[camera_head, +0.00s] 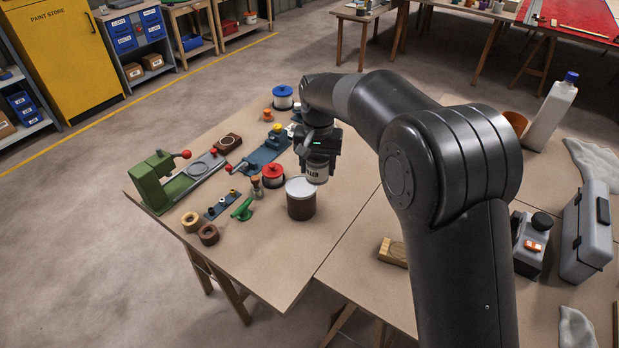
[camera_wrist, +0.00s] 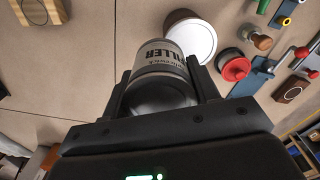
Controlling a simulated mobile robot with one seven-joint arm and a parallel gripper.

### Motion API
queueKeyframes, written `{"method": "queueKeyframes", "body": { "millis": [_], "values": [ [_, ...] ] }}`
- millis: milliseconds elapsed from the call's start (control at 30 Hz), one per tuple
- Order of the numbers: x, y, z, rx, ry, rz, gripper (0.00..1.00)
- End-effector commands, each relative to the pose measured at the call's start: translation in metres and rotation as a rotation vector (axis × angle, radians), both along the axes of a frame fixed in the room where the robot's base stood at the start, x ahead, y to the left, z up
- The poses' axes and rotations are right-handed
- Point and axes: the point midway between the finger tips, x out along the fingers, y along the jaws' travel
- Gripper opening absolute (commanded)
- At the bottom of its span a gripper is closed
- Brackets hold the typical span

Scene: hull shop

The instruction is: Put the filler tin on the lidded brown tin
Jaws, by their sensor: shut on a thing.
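The filler tin (camera_head: 317,171) is a grey-white tin with dark lettering. My gripper (camera_head: 318,158) is shut on it and holds it above the table. In the wrist view the filler tin (camera_wrist: 161,72) sits between the two fingers of my gripper (camera_wrist: 163,80). The lidded brown tin (camera_head: 301,204) stands upright on the table, with a pale lid and a brown side. In the head view it is just left of and below the held tin. In the wrist view the brown tin (camera_wrist: 195,36) shows behind the filler tin, which hides part of it.
A red-lidded tin (camera_head: 273,175), a green tool (camera_head: 242,209) and a wooden-handled piece (camera_head: 257,186) stand close to the brown tin's left. A green press (camera_head: 160,180) is farther left. A wooden block (camera_head: 393,252) lies to the right. Bare table lies in front of the brown tin.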

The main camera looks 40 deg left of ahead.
Motion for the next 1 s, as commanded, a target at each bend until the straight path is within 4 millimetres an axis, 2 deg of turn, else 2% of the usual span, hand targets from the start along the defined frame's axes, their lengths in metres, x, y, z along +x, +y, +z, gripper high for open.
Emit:
{"method": "queueKeyframes", "body": {
  "millis": [33, 167, 267, 533, 900, 933, 1000],
  "values": [
    [-0.002, 0.008, -0.004, 0.000, -0.001, 0.001, 0.23],
    [-0.005, 0.018, -0.011, 0.002, -0.001, 0.000, 0.23],
    [-0.005, 0.020, -0.015, 0.002, -0.001, -0.001, 0.23],
    [-0.006, 0.020, -0.050, 0.000, -0.001, -0.002, 0.23],
    [-0.005, 0.019, -0.055, 0.001, 0.000, -0.002, 0.23],
    [-0.005, 0.019, -0.055, 0.000, -0.001, -0.001, 0.57],
    [-0.005, 0.019, -0.055, 0.000, -0.001, -0.001, 0.63]
  ]
}}
